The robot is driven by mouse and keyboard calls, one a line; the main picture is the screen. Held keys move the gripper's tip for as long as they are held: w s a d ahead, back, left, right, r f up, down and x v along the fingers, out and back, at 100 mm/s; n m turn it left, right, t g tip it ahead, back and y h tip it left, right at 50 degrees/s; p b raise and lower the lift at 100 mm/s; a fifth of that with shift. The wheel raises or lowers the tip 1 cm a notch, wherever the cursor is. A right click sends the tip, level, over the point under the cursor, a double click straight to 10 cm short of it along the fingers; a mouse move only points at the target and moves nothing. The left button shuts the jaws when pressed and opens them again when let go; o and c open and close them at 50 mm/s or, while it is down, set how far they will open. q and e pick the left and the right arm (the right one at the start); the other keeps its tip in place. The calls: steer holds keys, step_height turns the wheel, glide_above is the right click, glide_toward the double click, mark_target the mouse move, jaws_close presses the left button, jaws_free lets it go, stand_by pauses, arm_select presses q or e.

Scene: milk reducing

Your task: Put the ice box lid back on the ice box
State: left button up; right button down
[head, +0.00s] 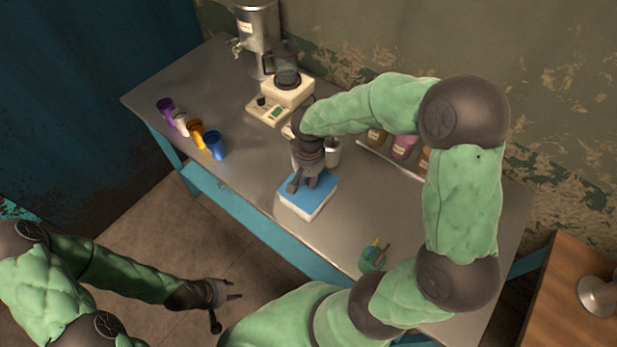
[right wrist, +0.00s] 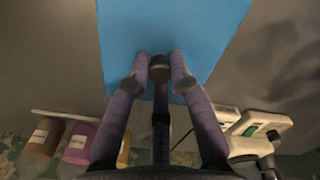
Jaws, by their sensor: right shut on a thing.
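The ice box (head: 314,209) is a small white box near the table's front edge. Its flat blue lid (head: 322,190) lies over the box top, looking level and lined up; I cannot tell whether it is fully seated. My right gripper (head: 304,184) points down at the lid and is shut on it. In the right wrist view the fingers (right wrist: 158,72) meet over the edge part of the blue lid (right wrist: 175,28), and the exact grip point is hidden between them. My left gripper (head: 226,308) is open and empty, off the table's front side above the floor.
A green container (head: 372,258) stands front right.

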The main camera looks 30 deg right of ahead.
mark_target(308, 180)
steer(key=shift+f, duration=0.3)
steer(key=c, duration=1.1)
jaws_free()
steer(key=shift+r, duration=0.15)
steer(key=shift+r+p, duration=0.45)
steer(key=shift+r, duration=0.15)
step_height(308, 180, up, 12)
steer(key=shift+f+p, duration=0.1)
steer(key=shift+p, duration=1.1)
